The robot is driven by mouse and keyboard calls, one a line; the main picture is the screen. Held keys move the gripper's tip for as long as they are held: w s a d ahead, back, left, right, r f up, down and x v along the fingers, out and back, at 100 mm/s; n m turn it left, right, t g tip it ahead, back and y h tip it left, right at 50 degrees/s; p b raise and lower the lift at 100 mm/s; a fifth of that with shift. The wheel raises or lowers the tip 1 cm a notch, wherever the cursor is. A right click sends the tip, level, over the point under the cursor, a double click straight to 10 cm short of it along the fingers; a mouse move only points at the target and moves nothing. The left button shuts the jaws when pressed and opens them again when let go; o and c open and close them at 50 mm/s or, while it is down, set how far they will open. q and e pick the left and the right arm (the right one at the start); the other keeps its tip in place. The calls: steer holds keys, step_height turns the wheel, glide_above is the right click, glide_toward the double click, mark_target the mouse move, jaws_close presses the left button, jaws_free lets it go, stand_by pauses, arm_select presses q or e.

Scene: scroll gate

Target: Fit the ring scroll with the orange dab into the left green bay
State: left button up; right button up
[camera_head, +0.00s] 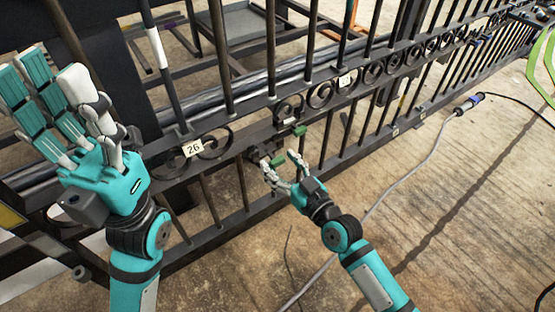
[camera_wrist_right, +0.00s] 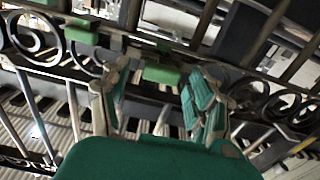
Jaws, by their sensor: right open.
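No orange dab is visible in either view, so I cannot tell which ring scroll carries it. The gate (camera_head: 228,118) holds a row of dark ring scrolls, one ring (camera_head: 320,94) left of the second number plate. Green blocks mark the rail: one (camera_head: 299,131) above my right gripper (camera_head: 280,162) and another (camera_head: 278,162) at its fingertips. The right gripper is open, pointing at the lower rail. In the right wrist view its fingers (camera_wrist_right: 158,105) stand apart, with a green block (camera_wrist_right: 162,74) showing between them. My left gripper (camera_head: 62,95) is raised, open and empty, left of the gate.
A number plate 26 (camera_head: 193,149) sits on the rail between scrolls. Vertical bars cross the rail closely around the right gripper. A grey cable (camera_head: 400,178) lies on the concrete floor at the right. The floor (camera_head: 460,200) in front of the gate is largely clear.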

steer(key=v, duration=1)
steer(key=shift+s, duration=0.1)
